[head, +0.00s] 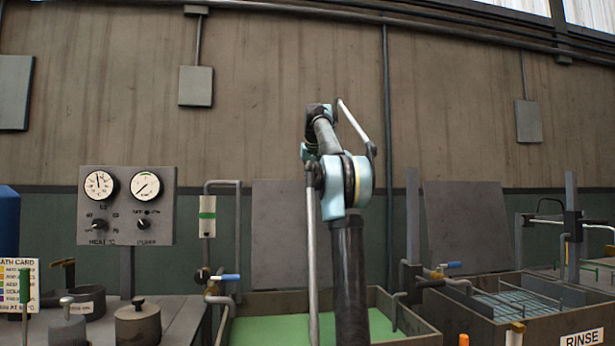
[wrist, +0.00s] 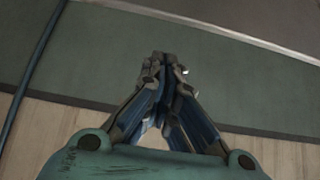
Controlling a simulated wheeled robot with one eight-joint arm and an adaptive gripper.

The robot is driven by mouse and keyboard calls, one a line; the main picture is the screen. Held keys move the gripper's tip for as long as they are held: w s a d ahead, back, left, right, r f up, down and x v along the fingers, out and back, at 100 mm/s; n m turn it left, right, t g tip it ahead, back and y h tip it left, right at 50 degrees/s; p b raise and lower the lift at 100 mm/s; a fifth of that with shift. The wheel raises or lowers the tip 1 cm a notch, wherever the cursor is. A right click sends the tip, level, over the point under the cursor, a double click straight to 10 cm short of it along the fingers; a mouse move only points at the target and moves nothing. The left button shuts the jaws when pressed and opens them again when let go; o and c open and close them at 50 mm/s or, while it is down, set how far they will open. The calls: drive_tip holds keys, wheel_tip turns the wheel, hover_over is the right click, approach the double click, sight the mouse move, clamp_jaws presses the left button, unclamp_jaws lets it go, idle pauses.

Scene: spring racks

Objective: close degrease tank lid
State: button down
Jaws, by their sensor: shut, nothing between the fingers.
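A tank with green liquid (head: 259,331) stands low at the middle of the head view; no name shows on it, so I cannot confirm it is the degrease tank. A grey flat lid (head: 275,235) stands raised upright behind it, against the wall, partly hidden by my arm. My gripper (wrist: 160,65) is shut and empty in the wrist view, with its fingertips together in front of the wall's green band. In the head view my arm rises over the tank and I cannot make out the gripper's fingers.
A second tank marked RINSE (head: 583,337), with a rack in it, stands at right, a raised panel (head: 466,235) behind it. Pipes with blue-handled valves (head: 229,277) flank the green tank. A gauge panel (head: 126,206) stands at left above a bench with lidded pots (head: 138,324).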

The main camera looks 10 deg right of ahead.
sight(308, 185)
drive_tip(key=shift+s+f, duration=0.15)
drive_tip(key=shift+f, duration=0.95)
drive_tip(key=shift+s+f, duration=0.15)
drive_tip(key=shift+f, duration=0.95)
drive_tip(key=shift+s, duration=0.1)
